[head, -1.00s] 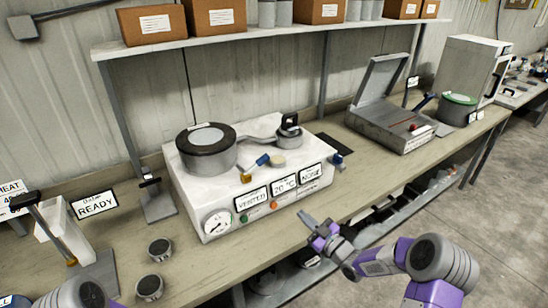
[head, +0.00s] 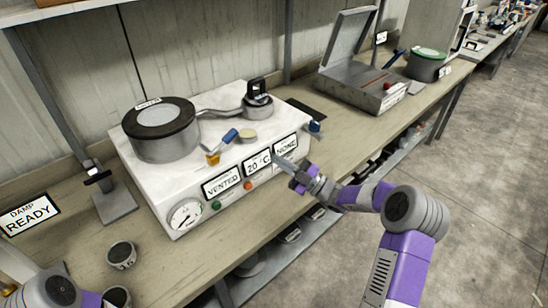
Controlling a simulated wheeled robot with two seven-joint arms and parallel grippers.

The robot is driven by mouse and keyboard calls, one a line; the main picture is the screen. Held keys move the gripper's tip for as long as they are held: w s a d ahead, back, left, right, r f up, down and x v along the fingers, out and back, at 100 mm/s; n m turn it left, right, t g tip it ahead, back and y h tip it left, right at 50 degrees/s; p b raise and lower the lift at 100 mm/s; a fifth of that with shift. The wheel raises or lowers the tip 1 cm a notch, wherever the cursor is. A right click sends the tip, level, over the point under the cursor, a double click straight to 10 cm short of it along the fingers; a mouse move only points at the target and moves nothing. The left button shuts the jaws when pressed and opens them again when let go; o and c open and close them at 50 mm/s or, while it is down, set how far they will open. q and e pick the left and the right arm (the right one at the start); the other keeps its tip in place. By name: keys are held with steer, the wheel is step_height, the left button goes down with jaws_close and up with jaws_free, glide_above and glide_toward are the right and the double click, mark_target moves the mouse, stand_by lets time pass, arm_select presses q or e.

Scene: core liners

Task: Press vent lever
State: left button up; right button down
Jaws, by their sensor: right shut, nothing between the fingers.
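A white machine (head: 150,190) stands on the bench with a dark-rimmed round chamber (head: 160,135) on top. A blue-handled lever on a brass fitting (head: 222,145) sits on its top, behind the labels. Another small blue part (head: 315,127) shows at its right end; I cannot tell which is the vent lever. The front labels read VENTED (head: 222,182), 20 °C (head: 258,163) and NONE (head: 286,146). My right gripper (head: 284,164) is shut and empty, in front of the machine's face below NONE; I cannot tell whether it touches. My left gripper is not in view; part of its arm shows lower left.
A gauge (head: 185,215) and green and orange buttons are on the machine's front. Round grey cans (head: 121,255) stand on the bench at front left, near a READY sign (head: 30,214). An open grey case (head: 365,90) and a green-lidded pot (head: 427,64) stand further right.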

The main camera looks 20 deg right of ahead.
mark_target(236, 134)
steer(key=b+x, duration=0.1)
steer(key=x, duration=1)
steer(key=shift+w+a+r, duration=0.15)
steer(key=shift+w+a, duration=0.1)
steer(key=shift+s+a+r+n+g, duration=0.1)
steer(key=shift+r+n+g, duration=0.3)
steer(key=shift+n, duration=0.3)
steer(key=shift+a+r+n+g+y, duration=0.15)
steer(key=shift+r+n+g, duration=0.15)
steer(key=shift+r+n, duration=0.15)
steer(key=shift+a+r+n+g+y, duration=0.15)
steer(key=shift+r+n+g, duration=0.15)
steer(key=shift+n, duration=0.25)
steer(key=s+a+r+n+g+h+p, duration=0.2)
steer(key=a+r+n+g+h+p, duration=0.1)
steer(key=n, duration=0.5)
steer(key=shift+a+r+g+p, duration=0.45)
steer(key=shift+a+r+g, duration=0.15)
steer(key=shift+a+r, duration=0.25)
steer(key=p+v, duration=0.1)
steer(key=v, duration=1.3)
steer(key=shift+p, duration=0.4)
steer(key=shift+a+r, duration=0.1)
